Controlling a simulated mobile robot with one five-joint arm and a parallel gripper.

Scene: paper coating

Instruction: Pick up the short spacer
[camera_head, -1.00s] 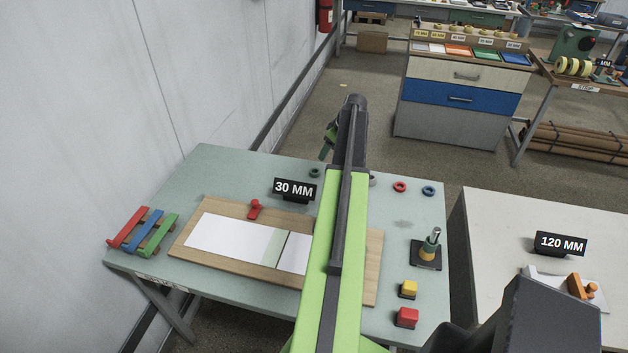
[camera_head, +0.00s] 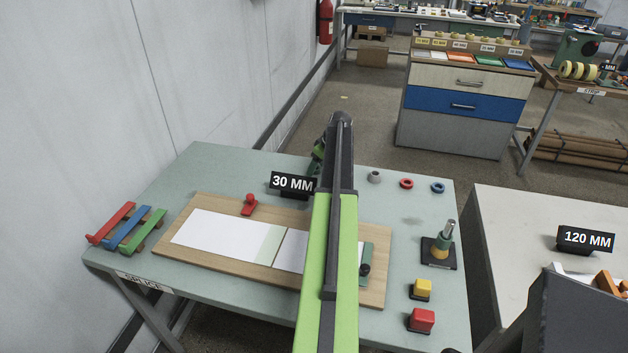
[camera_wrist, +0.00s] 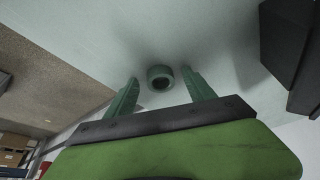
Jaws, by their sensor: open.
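In the wrist view a green ring-shaped spacer (camera_wrist: 160,70) sits on the pale tabletop. My gripper (camera_wrist: 160,76) is open, with one green finger on each side of it and gaps showing on both sides. Nothing is held. In the head view my gripper (camera_head: 318,158) is at the table's back edge, and the green ring is hidden behind it and my arm. Grey (camera_head: 375,177), red (camera_head: 406,183) and blue (camera_head: 438,188) rings lie in a row to the right. No ring is labelled short.
A "30 MM" sign (camera_head: 293,183) stands just left of my arm. A wooden board (camera_head: 180,237) with white sheets covers the table's middle. A post stand (camera_head: 438,255) and yellow (camera_head: 422,288) and red (camera_head: 421,320) blocks are at the right.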

